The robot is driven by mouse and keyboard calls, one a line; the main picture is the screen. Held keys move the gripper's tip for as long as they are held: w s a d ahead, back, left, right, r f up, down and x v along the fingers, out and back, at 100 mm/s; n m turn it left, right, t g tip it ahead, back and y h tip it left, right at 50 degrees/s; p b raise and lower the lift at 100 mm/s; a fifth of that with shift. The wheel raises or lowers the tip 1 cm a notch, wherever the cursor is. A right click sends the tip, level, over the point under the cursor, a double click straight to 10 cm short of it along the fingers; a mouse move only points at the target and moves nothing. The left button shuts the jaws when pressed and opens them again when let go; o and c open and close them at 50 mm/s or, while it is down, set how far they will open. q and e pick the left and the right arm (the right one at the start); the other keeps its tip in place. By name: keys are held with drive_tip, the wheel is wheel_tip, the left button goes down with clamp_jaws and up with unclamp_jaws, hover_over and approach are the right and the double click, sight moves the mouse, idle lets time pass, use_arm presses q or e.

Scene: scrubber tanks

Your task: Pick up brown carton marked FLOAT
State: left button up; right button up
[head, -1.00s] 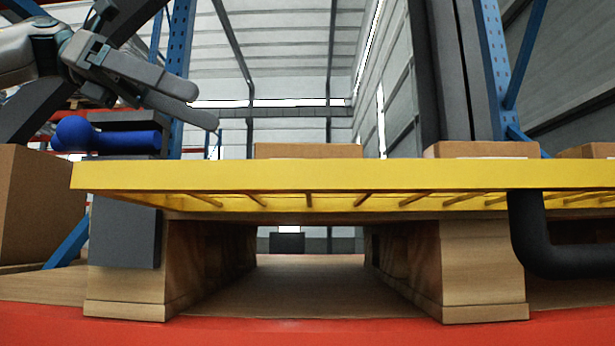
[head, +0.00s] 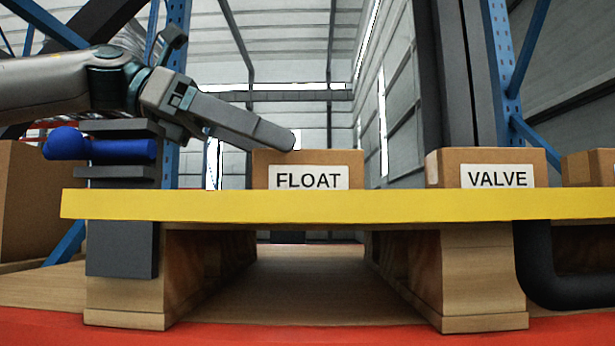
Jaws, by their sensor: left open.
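The brown carton marked FLOAT (head: 262,172) stands on the yellow-edged shelf (head: 330,205), its white label facing me. Its lower edge is hidden behind the shelf's front edge. My right gripper does not show.
A brown carton marked VALVE (head: 450,160) stands to the right on the same shelf, with another carton (head: 590,167) at the far right. A blue cylinder (head: 110,149) on dark grey blocks is at the left. A black bent pipe (head: 545,270) hangs in front at right.

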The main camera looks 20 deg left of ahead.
sight(306, 158)
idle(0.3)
use_arm(q)
drive_tip(key=shift+p+x, duration=1)
drive_tip(key=shift+p, duration=0.1)
drive_tip(key=shift+p+x, duration=0.6)
drive_tip(key=shift+x, duration=0.4)
drive_tip(key=shift+w+d+f, duration=0.25)
drive_tip(key=shift+w+d, duration=0.15)
drive_tip(key=shift+d, duration=0.05)
drive_tip(key=shift+a, duration=0.1)
drive_tip(key=c, duration=1.3)
drive_tip(key=shift+c, duration=0.2)
drive_tip(key=shift+r, duration=0.2)
